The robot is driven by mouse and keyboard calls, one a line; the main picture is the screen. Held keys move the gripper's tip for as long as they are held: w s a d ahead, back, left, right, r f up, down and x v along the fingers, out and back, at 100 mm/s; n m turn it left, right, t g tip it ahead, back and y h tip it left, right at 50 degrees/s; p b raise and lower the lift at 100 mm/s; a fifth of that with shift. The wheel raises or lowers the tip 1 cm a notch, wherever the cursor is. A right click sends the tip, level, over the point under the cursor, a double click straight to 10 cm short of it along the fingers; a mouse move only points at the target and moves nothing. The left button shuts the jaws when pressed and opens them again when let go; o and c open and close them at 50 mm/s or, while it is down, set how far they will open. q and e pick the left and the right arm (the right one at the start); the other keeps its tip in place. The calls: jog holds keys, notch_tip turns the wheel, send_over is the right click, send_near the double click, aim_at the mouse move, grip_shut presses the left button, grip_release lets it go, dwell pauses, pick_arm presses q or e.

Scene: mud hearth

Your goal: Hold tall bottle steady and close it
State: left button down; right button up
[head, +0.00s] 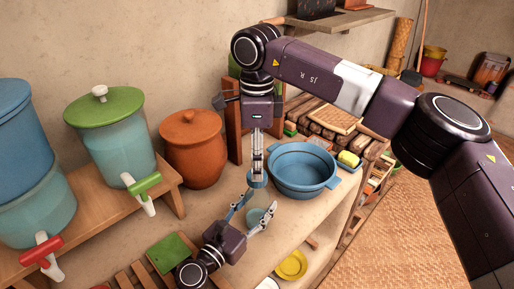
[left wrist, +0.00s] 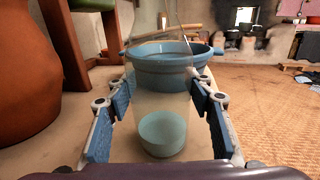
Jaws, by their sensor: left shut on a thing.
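The tall bottle (left wrist: 165,100) is clear, with teal at its bottom, and stands upright between the fingers of my left gripper (left wrist: 160,112). In the head view the teal of the bottle (head: 257,216) shows between the fingertips of my left gripper (head: 252,211), low in the picture. My left gripper is shut on the bottle. My right gripper (head: 257,180) points down just above the bottle, its fingers close together. Blue shows at its tips; I cannot tell if that is a cap or finger pads. The bottle's mouth is hard to make out.
A blue basin (head: 302,170) stands close to the right of both grippers. A brown clay pot (head: 193,150) and a green-lidded dispenser (head: 118,140) stand to the left. A yellow block (head: 348,159) lies beyond the basin.

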jog(key=shift+f, duration=2.2)
jog(key=c, duration=1.2)
jog(key=o, duration=1.3)
jog(key=shift+o, duration=0.2)
notch_tip(320, 180, up, 12)
